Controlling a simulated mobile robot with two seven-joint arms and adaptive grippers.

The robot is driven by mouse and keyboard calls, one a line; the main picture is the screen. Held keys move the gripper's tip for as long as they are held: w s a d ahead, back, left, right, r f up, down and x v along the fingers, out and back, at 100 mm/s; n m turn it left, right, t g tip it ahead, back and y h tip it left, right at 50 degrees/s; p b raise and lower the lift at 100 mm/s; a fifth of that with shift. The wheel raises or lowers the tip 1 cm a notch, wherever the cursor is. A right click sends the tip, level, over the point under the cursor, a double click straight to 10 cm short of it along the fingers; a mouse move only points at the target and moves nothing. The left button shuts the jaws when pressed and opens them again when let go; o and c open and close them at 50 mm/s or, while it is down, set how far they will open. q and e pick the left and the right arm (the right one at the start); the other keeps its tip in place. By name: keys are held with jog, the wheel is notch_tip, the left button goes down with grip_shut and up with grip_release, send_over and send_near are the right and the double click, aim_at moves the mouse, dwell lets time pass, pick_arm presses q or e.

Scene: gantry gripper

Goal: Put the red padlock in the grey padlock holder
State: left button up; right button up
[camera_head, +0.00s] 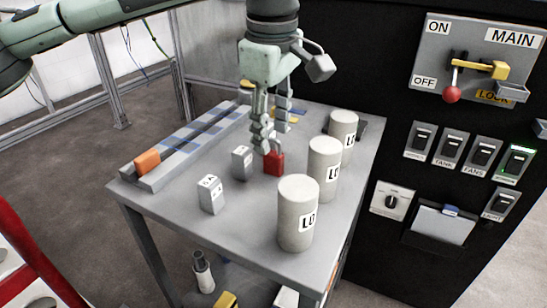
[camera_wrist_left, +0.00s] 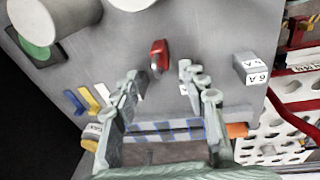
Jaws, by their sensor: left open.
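The red padlock (camera_head: 274,163) stands on the grey table among white cylinders and small grey blocks. My left gripper (camera_head: 267,146) is above and beside it, pointing down, with its fingertips close to the shackle. In the left wrist view, the padlock (camera_wrist_left: 158,62) lies ahead of the gap between the spread fingers of my left gripper (camera_wrist_left: 160,88). The gripper is open and empty. I cannot tell which part is the grey padlock holder. A grey pocket (camera_head: 440,225) is on the black panel, and a small grey tray (camera_head: 512,92) is beside the LOCK label. My right gripper is out of view.
White cylinders (camera_head: 298,212) line the table's right side. Two grey blocks (camera_head: 211,195) stand left of the padlock. A blue-and-grey strip with an orange block (camera_head: 147,161) runs along the left edge. The black panel carries a main lever (camera_head: 475,67) and several switches.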

aim_at(272, 144)
pick_arm(q)
jog(key=f, duration=0.3)
jog(key=shift+w+f, duration=0.2)
jog(key=shift+f, duration=0.05)
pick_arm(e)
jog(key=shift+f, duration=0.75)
pick_arm(q)
grip_shut()
